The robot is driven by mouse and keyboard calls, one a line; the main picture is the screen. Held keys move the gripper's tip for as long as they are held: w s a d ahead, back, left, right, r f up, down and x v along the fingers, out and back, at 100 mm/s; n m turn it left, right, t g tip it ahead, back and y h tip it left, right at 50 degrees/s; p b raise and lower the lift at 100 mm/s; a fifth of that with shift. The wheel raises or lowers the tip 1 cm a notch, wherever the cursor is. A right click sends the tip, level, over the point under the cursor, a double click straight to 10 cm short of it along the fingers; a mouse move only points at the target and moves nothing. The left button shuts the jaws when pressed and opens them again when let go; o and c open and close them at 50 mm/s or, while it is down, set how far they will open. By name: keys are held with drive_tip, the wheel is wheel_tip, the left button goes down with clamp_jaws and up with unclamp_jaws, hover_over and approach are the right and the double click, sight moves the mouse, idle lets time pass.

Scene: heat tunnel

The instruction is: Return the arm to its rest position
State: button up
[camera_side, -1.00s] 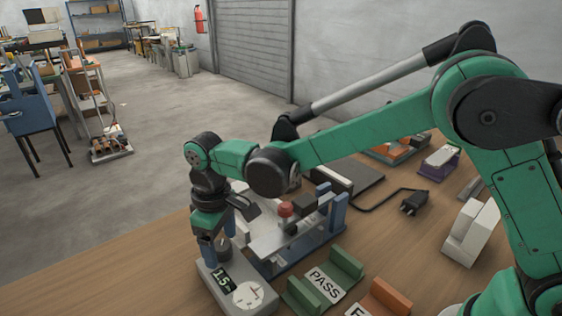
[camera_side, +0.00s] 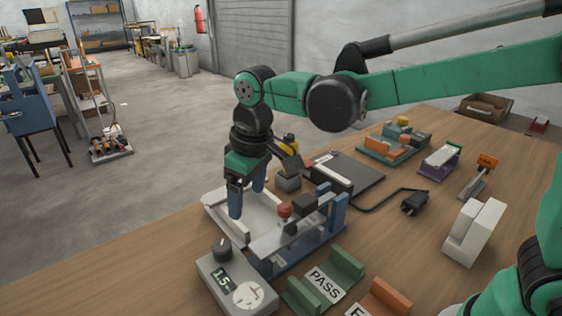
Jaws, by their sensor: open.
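My green and black gripper (camera_side: 248,205) hangs pointing down with its blue fingers apart and nothing seen between them. It is over the white tray-like part (camera_side: 270,220), behind the blue-framed fixture with the red knob (camera_side: 284,210). Whether the fingertips touch anything beneath is hard to tell. The grey control box (camera_side: 237,285) with a black dial (camera_side: 221,249), a 1.5 display and a round gauge stands nearer the front, apart from my gripper.
A green PASS holder (camera_side: 326,281) and an orange holder (camera_side: 378,301) stand at the front. A dark flat plate (camera_side: 345,174), a black adapter (camera_side: 414,202) with cable and a white block (camera_side: 473,230) lie to the right. The table's left front is bare.

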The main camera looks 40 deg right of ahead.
drive_tip(key=s+d+m+t, duration=0.5)
drive_tip(key=s+d, duration=0.4)
drive_tip(key=d, duration=0.3)
drive_tip(key=shift+r+h, duration=0.15)
drive_tip(key=shift+h, duration=0.15)
